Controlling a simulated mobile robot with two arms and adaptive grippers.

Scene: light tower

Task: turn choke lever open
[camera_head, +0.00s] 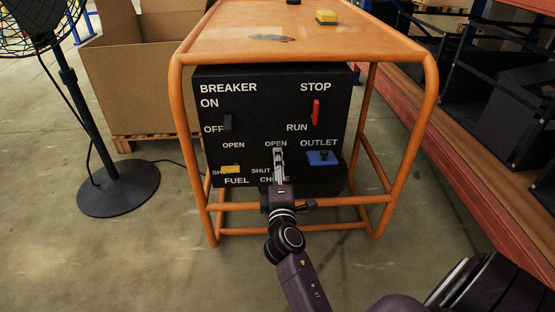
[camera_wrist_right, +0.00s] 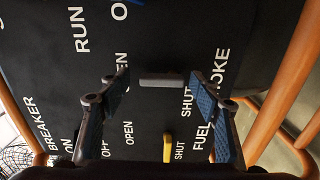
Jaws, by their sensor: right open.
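The choke lever (camera_wrist_right: 161,80) is a short grey bar on the black control panel (camera_head: 268,108). In the right wrist view it lies between the printed OPEN and SHUT words. My right gripper (camera_head: 278,151) is at the lower middle of the panel and covers most of the choke lever and part of its label in the head view. In the right wrist view the gripper (camera_wrist_right: 160,82) is open, with one finger beyond each end of the bar. My left gripper is not in view.
A yellow fuel lever (camera_head: 231,169) is left of my gripper, a blue outlet cover (camera_head: 322,158) right. A dark breaker lever (camera_head: 228,123) and red run lever (camera_head: 316,112) sit above. Orange tubing (camera_head: 433,100) frames the panel. A fan (camera_head: 118,188) stands left, shelving (camera_head: 490,150) right.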

